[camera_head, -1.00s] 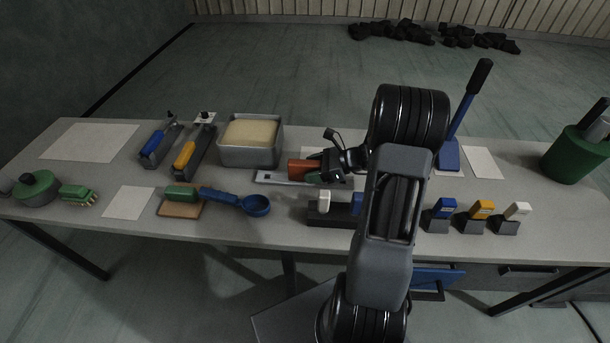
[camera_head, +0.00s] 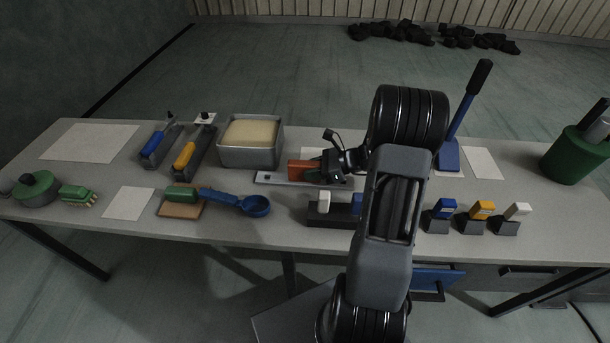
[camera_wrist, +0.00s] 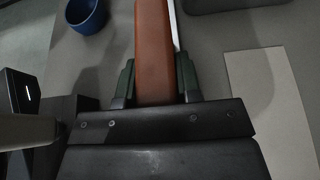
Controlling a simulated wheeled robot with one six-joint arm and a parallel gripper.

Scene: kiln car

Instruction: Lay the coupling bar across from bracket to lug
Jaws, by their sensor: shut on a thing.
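An orange-brown bar (camera_head: 301,170) is between the fingers of my gripper (camera_head: 330,170), which points left over the table. In the wrist view the fingers (camera_wrist: 158,82) press on both sides of the bar (camera_wrist: 154,45), which runs straight ahead between them. A pale flat strip (camera_head: 266,178) with a dark hole near its left end lies along the bar; its edge shows to the right of the bar in the wrist view (camera_wrist: 174,25). Whether strip and bar are one piece I cannot tell. I cannot make out which parts are the bracket and the lug.
A grey tub (camera_head: 250,157) with a pale filling stands left of the bar. A blue scoop (camera_head: 256,206) lies in front of it. A dark block (camera_head: 320,214) with white and blue pieces sits close below my gripper. A blue lever (camera_head: 449,155) stands to the right.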

